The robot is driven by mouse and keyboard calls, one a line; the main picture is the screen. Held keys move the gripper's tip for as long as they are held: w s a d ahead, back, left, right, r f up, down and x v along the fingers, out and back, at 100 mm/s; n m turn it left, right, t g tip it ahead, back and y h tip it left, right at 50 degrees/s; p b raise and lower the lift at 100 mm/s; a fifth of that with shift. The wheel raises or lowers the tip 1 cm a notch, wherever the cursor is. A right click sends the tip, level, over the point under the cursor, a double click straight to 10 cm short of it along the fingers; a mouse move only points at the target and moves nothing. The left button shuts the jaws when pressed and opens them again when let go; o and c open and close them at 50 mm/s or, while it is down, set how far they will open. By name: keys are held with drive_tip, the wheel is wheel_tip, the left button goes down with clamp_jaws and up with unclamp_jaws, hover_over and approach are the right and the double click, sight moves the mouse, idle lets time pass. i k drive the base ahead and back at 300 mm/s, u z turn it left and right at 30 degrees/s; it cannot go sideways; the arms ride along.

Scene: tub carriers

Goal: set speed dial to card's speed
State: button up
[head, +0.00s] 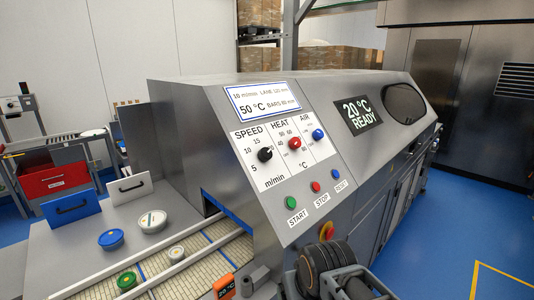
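The speed dial (265,154) is a black knob on the white control panel, under the word SPEED, with 5, 10 and 15 marked around its left side and m/min below. Its pointer is too small to read surely. The card (263,101) is a white, blue-edged plate above the dials; it reads 10 m/min and 50 °C, with smaller lane and bars figures. No gripper fingers show clearly. A dark ribbed part at the bottom, below the panel, may belong to my arm; nothing is seen touching the dial.
A red heat dial (295,143) and a blue air dial (318,134) sit close by. Green start (291,204), red stop (315,187) and blue reset (337,173) buttons are below. The display (359,113) reads 20 °C READY. Tubs stand at lower left; blue floor lies open at right.

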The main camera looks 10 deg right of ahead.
sight(265, 155)
drive_tip(key=u, duration=3.65)
drive_tip(key=k, duration=1.3)
drive_tip(key=z, duration=1.7)
drive_tip(key=i, duration=0.5)
drive_tip(key=z, duration=0.1)
